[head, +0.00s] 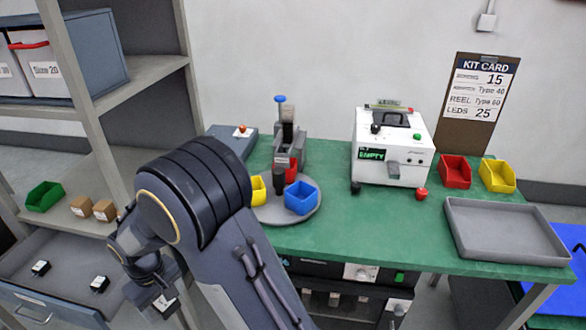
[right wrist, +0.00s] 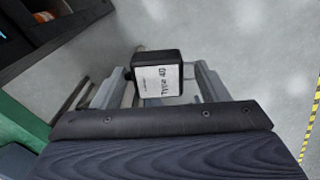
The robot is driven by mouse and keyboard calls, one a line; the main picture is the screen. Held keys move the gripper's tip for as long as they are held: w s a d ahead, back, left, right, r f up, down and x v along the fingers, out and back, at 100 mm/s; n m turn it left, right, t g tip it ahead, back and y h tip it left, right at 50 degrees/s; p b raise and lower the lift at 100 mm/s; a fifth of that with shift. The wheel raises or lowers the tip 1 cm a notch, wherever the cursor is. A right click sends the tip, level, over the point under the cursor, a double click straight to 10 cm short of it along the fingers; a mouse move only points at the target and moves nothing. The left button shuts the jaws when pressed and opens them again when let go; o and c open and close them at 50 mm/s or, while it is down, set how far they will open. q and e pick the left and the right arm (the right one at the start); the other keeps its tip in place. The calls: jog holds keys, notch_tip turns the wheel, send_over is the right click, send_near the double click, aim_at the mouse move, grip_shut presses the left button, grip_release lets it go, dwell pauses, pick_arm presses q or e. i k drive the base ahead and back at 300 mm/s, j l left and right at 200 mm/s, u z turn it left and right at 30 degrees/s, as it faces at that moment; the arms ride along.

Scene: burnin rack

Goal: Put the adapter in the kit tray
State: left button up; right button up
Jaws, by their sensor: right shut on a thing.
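The adapter (right wrist: 157,75) is a small black box with a white label that appears to read "Type 40". In the right wrist view it sits between the two grey fingers of my right gripper (right wrist: 158,88), which is shut on it. In the head view my right gripper (head: 163,296) is at the lower left beside the shelf, partly hidden by my arm, with a bit of the adapter's white label (head: 164,303) showing. The kit tray (head: 558,258) is a shallow grey tray, empty, at the right end of the green table. My left gripper is out of view.
An open drawer (head: 45,308) at lower left holds black labelled boxes (head: 40,268). On the green table (head: 375,233) stand a white tester (head: 393,146), a round turntable with coloured bins (head: 300,197), and red (head: 454,172) and yellow (head: 497,176) bins behind the tray. A kit card (head: 481,88) stands behind.

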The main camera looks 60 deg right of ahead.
aim_at(490, 232)
jog(key=k+l+z, duration=0.15)
jog(key=z, duration=0.35)
jog(key=k+l+z, duration=0.3)
jog(key=z, duration=0.2)
jog(key=k+l+z, duration=0.2)
jog(key=l+z, duration=0.25)
jog(key=j, duration=0.1)
